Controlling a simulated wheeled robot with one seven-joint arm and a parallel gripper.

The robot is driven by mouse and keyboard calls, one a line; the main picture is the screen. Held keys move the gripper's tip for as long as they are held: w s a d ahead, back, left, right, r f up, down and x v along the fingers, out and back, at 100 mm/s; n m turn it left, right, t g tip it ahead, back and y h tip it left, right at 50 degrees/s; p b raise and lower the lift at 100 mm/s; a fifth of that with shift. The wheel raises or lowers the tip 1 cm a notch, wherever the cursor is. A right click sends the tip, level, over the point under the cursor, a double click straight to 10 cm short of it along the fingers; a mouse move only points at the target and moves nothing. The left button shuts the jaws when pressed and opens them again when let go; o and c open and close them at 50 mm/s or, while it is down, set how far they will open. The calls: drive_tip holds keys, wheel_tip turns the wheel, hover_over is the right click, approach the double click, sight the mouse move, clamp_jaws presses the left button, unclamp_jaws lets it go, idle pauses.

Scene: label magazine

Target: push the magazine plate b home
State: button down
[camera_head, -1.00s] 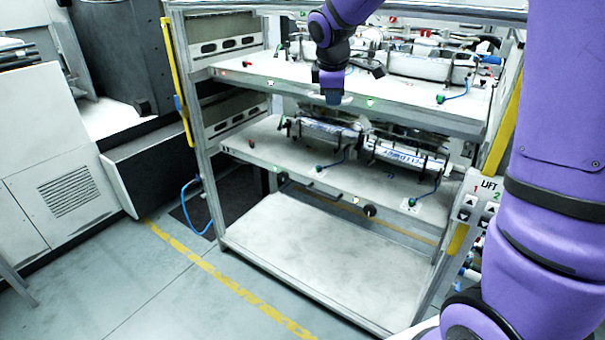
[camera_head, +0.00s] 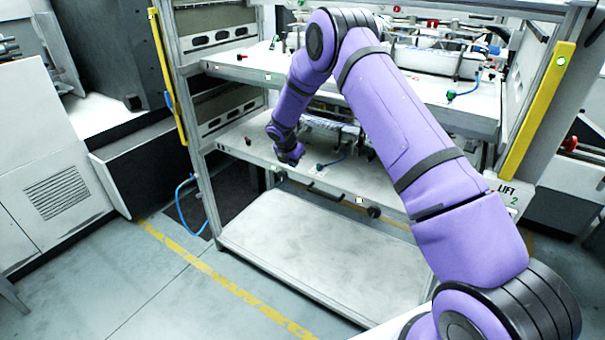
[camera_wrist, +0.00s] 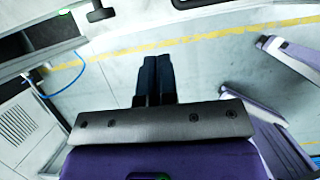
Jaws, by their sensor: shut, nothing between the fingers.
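The rack holds two pale magazine plates, an upper plate (camera_head: 242,67) and a lower plate (camera_head: 236,141). I see no letter that tells which is plate b. Each carries clamped label rolls, and my arm hides much of both. In the head view my wrist is in front of the left-middle part of the lower plate, and the fingers cannot be made out there. In the wrist view my gripper (camera_wrist: 153,60) is shut and empty, its dark fingers together above the floor. I cannot tell whether it touches a plate.
A bare bottom deck (camera_head: 320,262) lies below the lower plate. A dark bar handle (camera_head: 325,191) and a round black knob (camera_head: 373,212) are below its front edge. Yellow-guarded posts flank the rack. A blue hose (camera_head: 183,205) hangs at left. The floor in front is clear.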

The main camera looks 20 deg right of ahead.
sight(308, 175)
drive_tip(key=x, duration=0.8)
drive_tip(key=w+d+x, duration=0.1)
drive_tip(key=x, duration=0.3)
drive_tip(key=shift+w+r, duration=0.1)
drive_tip(key=shift+w+d, duration=0.45)
drive_tip(key=shift+d, duration=0.1)
drive_tip(key=shift+w+d, duration=0.1)
drive_tip(key=shift+d, duration=0.1)
drive_tip(key=shift+w+d, duration=0.65)
drive_tip(key=shift+d, duration=0.35)
